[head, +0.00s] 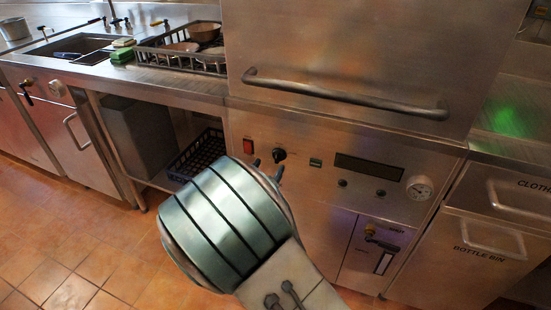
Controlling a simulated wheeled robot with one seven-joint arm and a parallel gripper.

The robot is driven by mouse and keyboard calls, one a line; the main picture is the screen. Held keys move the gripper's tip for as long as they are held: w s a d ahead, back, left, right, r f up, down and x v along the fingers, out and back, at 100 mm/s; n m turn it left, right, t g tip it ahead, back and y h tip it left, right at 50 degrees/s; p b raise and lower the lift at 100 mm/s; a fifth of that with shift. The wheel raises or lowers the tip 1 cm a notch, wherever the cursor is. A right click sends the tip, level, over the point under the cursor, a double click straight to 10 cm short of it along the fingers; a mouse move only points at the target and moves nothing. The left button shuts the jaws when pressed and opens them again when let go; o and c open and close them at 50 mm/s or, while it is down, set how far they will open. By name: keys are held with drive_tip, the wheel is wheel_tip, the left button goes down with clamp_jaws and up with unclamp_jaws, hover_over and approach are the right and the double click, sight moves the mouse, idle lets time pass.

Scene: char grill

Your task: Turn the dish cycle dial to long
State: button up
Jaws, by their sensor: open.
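The dish cycle dial (279,155) is a small black knob on the steel front panel of the dishwasher, below the hood. Its markings and setting are too small to read. My gripper (268,167) is open, its two small dark fingertips just past the edge of my wide striped wrist, which hides the rest of it. In the picture the fingertips are just below and beside the dial. I cannot tell whether they touch it or the panel.
A red switch (248,146) is left of the dial. The hood's long bar handle (345,95) juts out above. A dish rack (180,48) stands on the left counter.

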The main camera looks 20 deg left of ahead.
sight(276, 155)
drive_tip(key=w, duration=0.6)
drive_tip(key=shift+d, duration=0.2)
drive_tip(key=shift+b, duration=0.3)
drive_tip(key=c, duration=0.9)
